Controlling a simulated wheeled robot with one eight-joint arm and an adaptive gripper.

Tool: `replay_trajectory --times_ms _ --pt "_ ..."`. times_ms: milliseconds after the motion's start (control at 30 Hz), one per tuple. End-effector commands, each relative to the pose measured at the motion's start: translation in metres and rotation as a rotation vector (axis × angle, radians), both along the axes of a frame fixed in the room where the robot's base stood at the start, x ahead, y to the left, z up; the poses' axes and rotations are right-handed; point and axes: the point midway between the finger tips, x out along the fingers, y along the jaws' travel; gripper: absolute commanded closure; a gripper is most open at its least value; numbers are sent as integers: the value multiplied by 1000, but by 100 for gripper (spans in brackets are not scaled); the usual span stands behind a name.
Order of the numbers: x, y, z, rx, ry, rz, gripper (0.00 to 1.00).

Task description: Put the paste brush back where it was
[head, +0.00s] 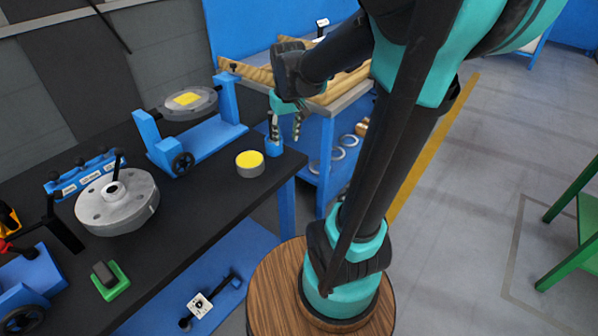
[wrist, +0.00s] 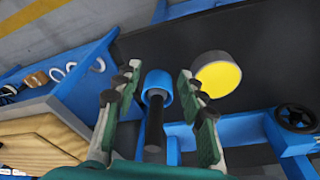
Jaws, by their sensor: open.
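The paste brush appears to be the dark upright stick (wrist: 154,125) whose lower end is in a small blue cup (wrist: 158,82); its bristles are hidden. In the head view the blue cup (head: 274,148) stands at the right end of the black bench. My gripper (head: 285,128) is above the cup, pointing down. In the wrist view my gripper (wrist: 158,108) is open, with a finger on each side of the stick and visible gaps between. A round tin with a yellow top (head: 250,163) stands beside the cup; it also shows in the wrist view (wrist: 218,75).
A blue stand with a grey disc and yellow patch (head: 188,100) is behind the tin. A grey flanged part (head: 117,202), a green block (head: 110,280) and blue fixtures are on the left. A blue trolley with a wooden top (head: 338,98) adjoins the bench's right end.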

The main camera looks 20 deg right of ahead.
Motion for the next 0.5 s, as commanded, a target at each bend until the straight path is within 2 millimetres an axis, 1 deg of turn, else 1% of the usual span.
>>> replay_trajectory --times_ms 33,100,200,300,333,400,500 --pt "-27 -5 -21 5 -35 -24 59" --pt "-56 -10 -44 11 -82 -55 59" --pt "-91 -14 -72 19 -139 -89 59" --pt "-114 -16 -90 25 -177 -113 59" --pt "-119 -17 -93 26 -185 -118 59" --pt "-126 -18 -98 28 -197 -125 59" --pt "-129 -18 -101 29 -202 -129 59"
